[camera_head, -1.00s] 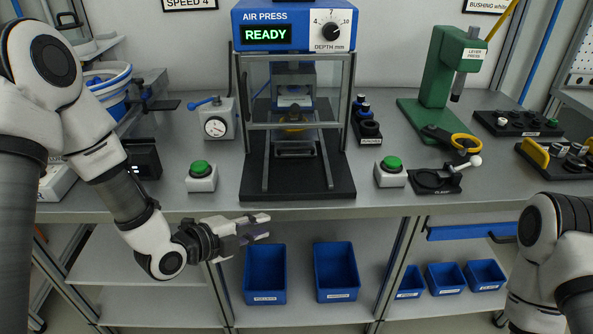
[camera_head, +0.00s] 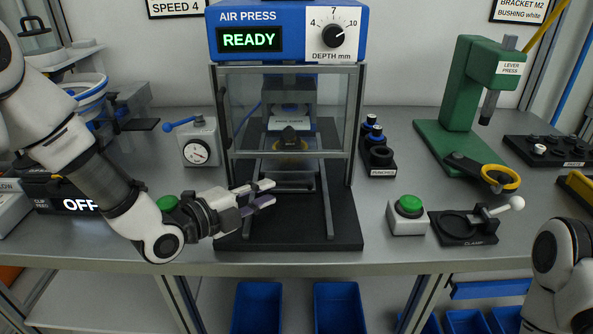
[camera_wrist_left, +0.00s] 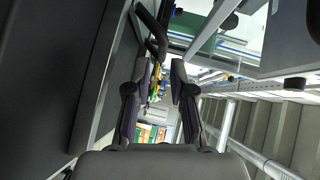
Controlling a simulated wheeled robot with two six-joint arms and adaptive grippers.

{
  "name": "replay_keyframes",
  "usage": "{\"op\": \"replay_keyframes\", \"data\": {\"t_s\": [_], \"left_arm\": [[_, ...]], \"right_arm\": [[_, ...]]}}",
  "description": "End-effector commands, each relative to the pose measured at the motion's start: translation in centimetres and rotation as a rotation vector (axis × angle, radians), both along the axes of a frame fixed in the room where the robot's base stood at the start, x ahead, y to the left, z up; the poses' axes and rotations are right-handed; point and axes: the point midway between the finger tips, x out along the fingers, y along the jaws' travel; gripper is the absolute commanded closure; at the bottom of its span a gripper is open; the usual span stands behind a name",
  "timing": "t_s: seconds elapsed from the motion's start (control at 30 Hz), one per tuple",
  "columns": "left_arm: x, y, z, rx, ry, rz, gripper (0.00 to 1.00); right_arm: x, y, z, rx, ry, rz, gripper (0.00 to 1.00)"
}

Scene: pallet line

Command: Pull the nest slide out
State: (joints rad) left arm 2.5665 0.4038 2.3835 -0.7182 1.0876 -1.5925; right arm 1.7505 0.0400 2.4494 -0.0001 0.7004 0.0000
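The blue air press (camera_head: 282,30) stands at the back middle of the bench and its display reads READY. Behind its clear, framed front guard (camera_head: 289,155) sits the nest area, with a dark part and a yellow piece (camera_head: 290,144). A pale crossbar (camera_head: 294,183), perhaps the slide's front, lies low between two rails (camera_head: 325,200). My left gripper (camera_head: 270,192) is in front of the press, above its black base, fingers apart and empty, pointing right. The left wrist view shows both fingers (camera_wrist_left: 160,72) apart, with a dark bent handle (camera_wrist_left: 150,35) beyond them. My right gripper is out of view.
A green-button box (camera_head: 408,213) and a clamp fixture (camera_head: 470,225) stand to the right. Another green button (camera_head: 167,203) is partly behind my left arm. A gauge box (camera_head: 198,142) and dark pegs (camera_head: 377,155) flank the press. Blue bins (camera_head: 340,308) are below.

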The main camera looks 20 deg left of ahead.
Motion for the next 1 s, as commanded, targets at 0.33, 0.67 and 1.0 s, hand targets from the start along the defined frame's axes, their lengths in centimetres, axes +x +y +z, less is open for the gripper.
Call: {"op": "replay_keyframes", "data": {"t_s": [0.33, 0.67, 1.0], "left_arm": [[4.8, -2.9, -0.9, 0.006, -0.002, -0.004, 0.77], [6.6, -3.8, -1.2, 0.0, 0.0, 0.0, 0.77], [6.5, -3.7, -1.2, 0.0, 0.0, 0.0, 1.0]], "right_arm": [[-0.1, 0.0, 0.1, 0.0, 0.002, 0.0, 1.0], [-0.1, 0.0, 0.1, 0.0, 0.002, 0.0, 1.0], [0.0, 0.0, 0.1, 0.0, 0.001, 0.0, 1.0]]}}
